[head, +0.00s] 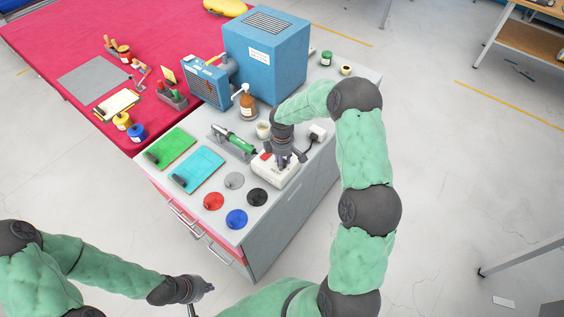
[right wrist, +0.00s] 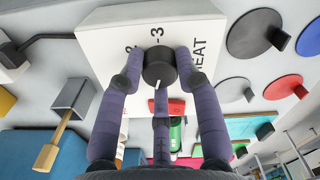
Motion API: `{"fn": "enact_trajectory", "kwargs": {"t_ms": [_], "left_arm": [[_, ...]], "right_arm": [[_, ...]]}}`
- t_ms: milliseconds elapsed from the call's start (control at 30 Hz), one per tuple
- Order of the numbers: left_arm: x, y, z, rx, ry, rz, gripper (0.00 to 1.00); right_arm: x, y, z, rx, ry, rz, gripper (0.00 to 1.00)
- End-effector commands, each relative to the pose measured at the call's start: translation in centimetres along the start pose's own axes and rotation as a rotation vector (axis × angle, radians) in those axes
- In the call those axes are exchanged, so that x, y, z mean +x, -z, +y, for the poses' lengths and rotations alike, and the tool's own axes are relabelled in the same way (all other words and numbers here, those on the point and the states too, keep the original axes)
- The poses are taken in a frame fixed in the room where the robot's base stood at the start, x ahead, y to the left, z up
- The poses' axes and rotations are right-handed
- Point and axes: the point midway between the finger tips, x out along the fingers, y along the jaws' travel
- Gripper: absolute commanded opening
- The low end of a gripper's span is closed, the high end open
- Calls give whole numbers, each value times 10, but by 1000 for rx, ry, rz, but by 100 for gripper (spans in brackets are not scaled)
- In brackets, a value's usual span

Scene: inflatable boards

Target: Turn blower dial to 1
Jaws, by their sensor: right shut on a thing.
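The blower control box (head: 263,174) is a white box with a red switch on the grey cabinet top. In the right wrist view the white box (right wrist: 108,42) fills the upper middle, with a black round dial (right wrist: 158,68) on its face. The numbers 2 and 3 and the word HEAT are printed around the dial. A white pointer mark shows on the dial's lower edge. My right gripper (right wrist: 158,75) has its fingers closed around the dial; it also shows above the box in the head view (head: 284,163). My left gripper (head: 204,286) hangs away from the cabinet, low in the head view.
Red, blue, grey and black discs (head: 236,219) lie in front of the box. Green and cyan boards (head: 195,170) lie to the left. A red table (head: 60,45) adjoins.

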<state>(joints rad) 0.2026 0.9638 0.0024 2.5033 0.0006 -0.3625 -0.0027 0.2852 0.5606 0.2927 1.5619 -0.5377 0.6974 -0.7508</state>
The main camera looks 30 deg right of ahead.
Motion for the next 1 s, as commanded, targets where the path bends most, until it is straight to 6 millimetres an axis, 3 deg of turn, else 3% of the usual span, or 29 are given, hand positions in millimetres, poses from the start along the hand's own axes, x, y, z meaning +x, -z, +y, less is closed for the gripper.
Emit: {"fn": "enact_trajectory", "kwargs": {"t_ms": [600, 1000], "left_arm": [[28, 1, -10, 0, 0, 0, 0], [35, 1, -12, 0, 0, 0, 0]], "right_arm": [[2, 0, 0, 546, 0, 0, 2], [1, 0, 0, 722, 1, 0, 2]]}}
